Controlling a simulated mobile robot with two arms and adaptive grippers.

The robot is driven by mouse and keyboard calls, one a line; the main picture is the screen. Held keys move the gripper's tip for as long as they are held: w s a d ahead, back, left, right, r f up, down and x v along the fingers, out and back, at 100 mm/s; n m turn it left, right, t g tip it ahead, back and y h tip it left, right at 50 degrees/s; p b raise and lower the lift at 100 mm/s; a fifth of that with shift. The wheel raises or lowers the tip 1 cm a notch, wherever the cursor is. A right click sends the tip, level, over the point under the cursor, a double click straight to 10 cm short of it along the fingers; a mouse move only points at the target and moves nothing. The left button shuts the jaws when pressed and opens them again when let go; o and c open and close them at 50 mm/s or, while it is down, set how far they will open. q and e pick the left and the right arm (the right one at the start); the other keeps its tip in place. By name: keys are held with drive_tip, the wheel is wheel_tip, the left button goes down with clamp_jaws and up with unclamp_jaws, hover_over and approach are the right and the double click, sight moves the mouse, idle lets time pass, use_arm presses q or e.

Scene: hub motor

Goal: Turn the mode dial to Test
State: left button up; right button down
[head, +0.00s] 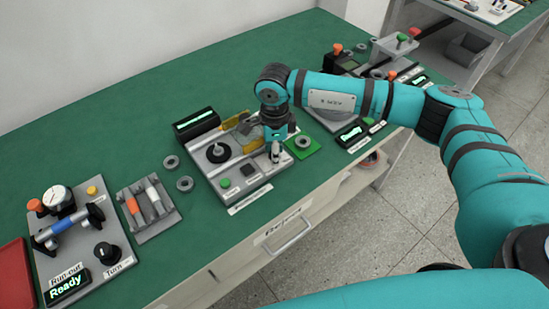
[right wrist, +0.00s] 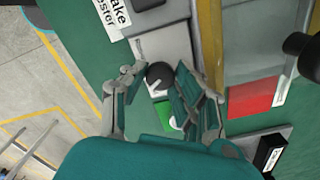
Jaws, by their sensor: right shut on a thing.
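A black round knob (right wrist: 160,75), which looks like the mode dial, sits between the fingertips of my right gripper (right wrist: 160,82) in the right wrist view. The fingers are shut on it from both sides. The dial's pointer and the setting it faces cannot be made out. In the head view my right gripper (head: 275,155) points down over the right part of the middle grey fixture (head: 262,178) and hides the dial. My left gripper is not in view.
The middle fixture carries a black disc (head: 218,152), a green button (head: 225,183) and a dark display (head: 195,119). A green pad (head: 291,153) lies to its right. A run-out station (head: 115,233) with another black knob (head: 107,253) stands at left. Loose rings lie between.

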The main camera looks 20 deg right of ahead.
drive_tip(key=shift+w+r+n+b, duration=0.1)
drive_tip(key=shift+n+b, duration=0.85)
drive_tip(key=shift+n, duration=0.15)
